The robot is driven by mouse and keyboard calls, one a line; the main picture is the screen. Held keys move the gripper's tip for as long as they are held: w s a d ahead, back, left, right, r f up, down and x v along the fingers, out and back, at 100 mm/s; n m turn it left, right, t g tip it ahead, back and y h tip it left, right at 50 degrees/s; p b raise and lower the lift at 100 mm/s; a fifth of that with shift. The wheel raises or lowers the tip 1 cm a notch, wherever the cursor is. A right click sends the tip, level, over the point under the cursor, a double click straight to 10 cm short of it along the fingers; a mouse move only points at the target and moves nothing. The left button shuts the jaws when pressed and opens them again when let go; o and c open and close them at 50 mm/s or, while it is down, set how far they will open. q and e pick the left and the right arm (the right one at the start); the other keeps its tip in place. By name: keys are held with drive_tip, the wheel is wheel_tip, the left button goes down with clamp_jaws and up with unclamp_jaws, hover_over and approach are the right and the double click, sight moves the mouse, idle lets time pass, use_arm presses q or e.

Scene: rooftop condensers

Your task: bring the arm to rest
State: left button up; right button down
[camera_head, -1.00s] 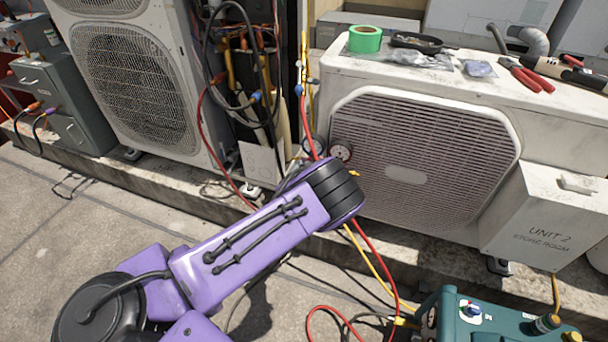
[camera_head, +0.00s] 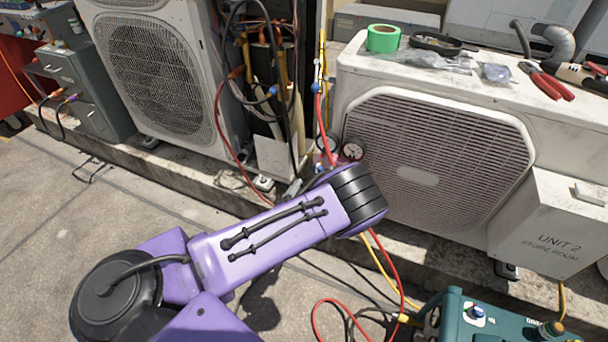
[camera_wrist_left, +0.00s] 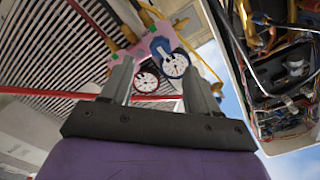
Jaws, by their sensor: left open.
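My left arm (camera_head: 265,235), purple with black bands, reaches in from the lower left in the head view, towards the condenser with the grille. Its gripper is hidden behind the arm there. In the left wrist view my left gripper (camera_wrist_left: 157,68) is open, its two grey fingers apart. Between and beyond the fingers are a red-rimmed gauge (camera_wrist_left: 146,82) and a blue-rimmed gauge (camera_wrist_left: 174,63) on a pink manifold (camera_wrist_left: 122,48). I cannot tell whether the fingers touch it. One white gauge face (camera_head: 352,152) shows just above the arm in the head view.
The UNIT 2 condenser (camera_head: 425,170) bears green tape (camera_head: 383,38), a black tray (camera_head: 436,43) and red-handled pliers (camera_head: 545,80). A red hose (camera_head: 395,262) hangs near a teal machine (camera_head: 480,318). Another condenser (camera_head: 155,85) stands left.

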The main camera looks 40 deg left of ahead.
use_arm(q)
drive_tip(key=s+a+f+n+g, duration=0.2)
drive_tip(key=s+f+n+g, duration=0.55)
drive_tip(key=s+f, duration=0.35)
drive_tip(key=s+d+f+n+g+h, duration=0.1)
drive_tip(key=s+d+n+g, duration=0.2)
drive_tip(key=s, duration=0.6)
drive_tip(key=s+d+f+n+g, duration=0.1)
drive_tip(key=s+d+n+g, duration=0.2)
drive_tip(key=s, duration=0.5)
wheel_tip(320, 180, up, 21)
drive_tip(key=p, duration=2)
drive_tip(key=shift+d+g+p, duration=0.15)
drive_tip(key=shift+g+p, duration=0.15)
drive_tip(key=shift+g, duration=0.05)
drive_tip(key=shift+w+r+m, duration=0.1)
drive_tip(key=shift+m, duration=0.15)
